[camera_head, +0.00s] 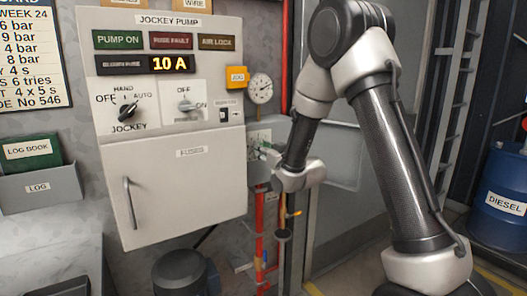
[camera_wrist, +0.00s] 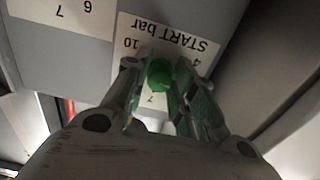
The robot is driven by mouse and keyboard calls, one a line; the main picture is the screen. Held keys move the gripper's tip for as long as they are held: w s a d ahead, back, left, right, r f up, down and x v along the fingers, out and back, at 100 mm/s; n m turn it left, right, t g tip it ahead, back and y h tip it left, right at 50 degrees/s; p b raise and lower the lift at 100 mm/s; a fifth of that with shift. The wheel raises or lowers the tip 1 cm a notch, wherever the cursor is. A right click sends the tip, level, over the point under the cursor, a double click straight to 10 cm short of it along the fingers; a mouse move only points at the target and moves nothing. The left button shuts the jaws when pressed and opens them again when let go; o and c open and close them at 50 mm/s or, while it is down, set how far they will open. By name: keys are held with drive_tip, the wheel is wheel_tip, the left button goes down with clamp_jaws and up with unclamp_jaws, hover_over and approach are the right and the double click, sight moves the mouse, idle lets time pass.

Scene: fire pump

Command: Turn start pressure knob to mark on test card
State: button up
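The green start pressure knob (camera_wrist: 160,74) sits on a white plate (camera_wrist: 190,46) that reads "START bar", upside down in the wrist view, with 4, 7 and 10 around it. My gripper (camera_wrist: 160,82) has one finger on each side of the knob, and both fingertips appear to touch it. No pointer on the knob is readable. In the head view my gripper (camera_head: 272,154) is at the small grey box right of the jockey pump cabinet, and its fingers hide much of the dial. The test card (camera_head: 32,55) at top left shows several bar values; its left edge is cut off.
The jockey pump cabinet (camera_head: 170,70) stands left of my gripper, with a door handle (camera_head: 128,202). A pressure gauge (camera_head: 260,88) is above the grey box, and red pipes (camera_head: 260,215) run below. Another plate with 6 and 7 (camera_wrist: 65,14) is beside the start plate.

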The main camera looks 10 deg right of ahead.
drive_tip(key=shift+m, duration=0.4)
drive_tip(key=shift+c, duration=0.4)
drive_tip(key=shift+m, duration=3.5)
drive_tip(key=o, duration=1)
drive_tip(key=shift+o, duration=0.2)
drive_tip(key=shift+s, duration=0.15)
drive_tip(key=v, duration=0.7)
drive_tip(key=shift+s, duration=0.1)
